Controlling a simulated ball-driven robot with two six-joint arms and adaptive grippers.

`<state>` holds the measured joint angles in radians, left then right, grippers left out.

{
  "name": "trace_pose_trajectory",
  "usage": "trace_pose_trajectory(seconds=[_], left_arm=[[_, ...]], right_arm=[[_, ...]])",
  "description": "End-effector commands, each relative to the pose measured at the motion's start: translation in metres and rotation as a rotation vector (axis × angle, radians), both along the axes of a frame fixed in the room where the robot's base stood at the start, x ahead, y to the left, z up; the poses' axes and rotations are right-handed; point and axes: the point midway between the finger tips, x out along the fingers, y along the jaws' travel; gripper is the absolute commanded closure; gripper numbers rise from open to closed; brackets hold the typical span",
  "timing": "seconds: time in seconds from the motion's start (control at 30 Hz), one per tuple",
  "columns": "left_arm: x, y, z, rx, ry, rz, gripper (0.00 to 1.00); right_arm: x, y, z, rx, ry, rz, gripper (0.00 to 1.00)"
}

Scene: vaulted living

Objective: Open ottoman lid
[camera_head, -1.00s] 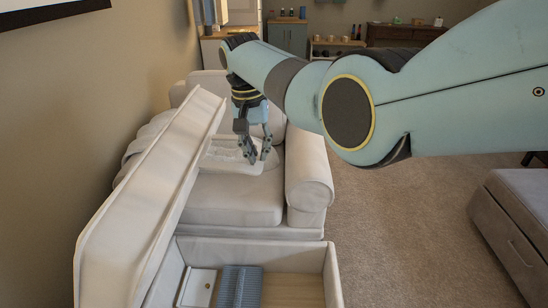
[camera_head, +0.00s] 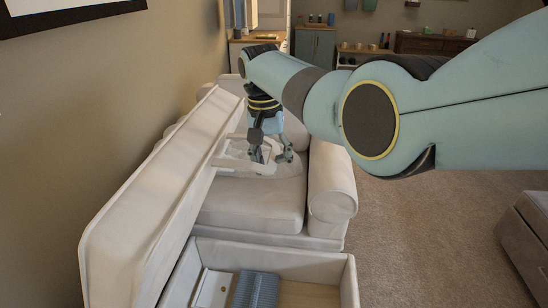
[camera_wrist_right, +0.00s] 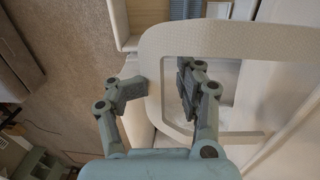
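The white ottoman (camera_head: 300,262) stands low in the head view. Its thick white lid (camera_head: 150,215) is raised at a steep tilt on the left, showing the inside. A pale loop-shaped handle (camera_head: 228,163) sticks out from the lid; it shows large in the right wrist view (camera_wrist_right: 240,40). My right gripper (camera_head: 270,152) is at this handle. In the wrist view its fingers (camera_wrist_right: 163,88) are apart on both sides of the loop's near bar, with a gap beside the right finger. My left gripper is not in view.
A white box (camera_head: 212,290) and a blue ribbed item (camera_head: 256,290) lie inside the ottoman. A white armchair (camera_head: 250,205) stands right behind it. The wall (camera_head: 150,80) is close on the left. Carpet (camera_head: 430,220) is clear to the right, up to a grey drawer unit (camera_head: 528,235).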

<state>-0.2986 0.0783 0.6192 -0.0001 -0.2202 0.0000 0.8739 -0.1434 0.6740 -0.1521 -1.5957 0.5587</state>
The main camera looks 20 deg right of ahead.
Motion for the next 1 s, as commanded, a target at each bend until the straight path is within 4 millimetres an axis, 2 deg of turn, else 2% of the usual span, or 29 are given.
trace_pose_trajectory(seconds=[0.37,0.47,0.8,1.0], left_arm=[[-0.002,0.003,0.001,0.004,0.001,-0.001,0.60],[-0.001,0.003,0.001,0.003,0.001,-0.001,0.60],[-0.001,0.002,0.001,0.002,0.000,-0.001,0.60],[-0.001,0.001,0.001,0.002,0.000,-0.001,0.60]], right_arm=[[0.002,-0.002,0.008,-0.004,-0.003,-0.002,0.66],[0.003,-0.001,0.021,-0.004,-0.005,-0.002,0.66],[0.005,0.007,0.095,-0.001,-0.004,0.000,0.66],[0.005,0.009,0.118,-0.002,-0.001,0.002,0.66]])
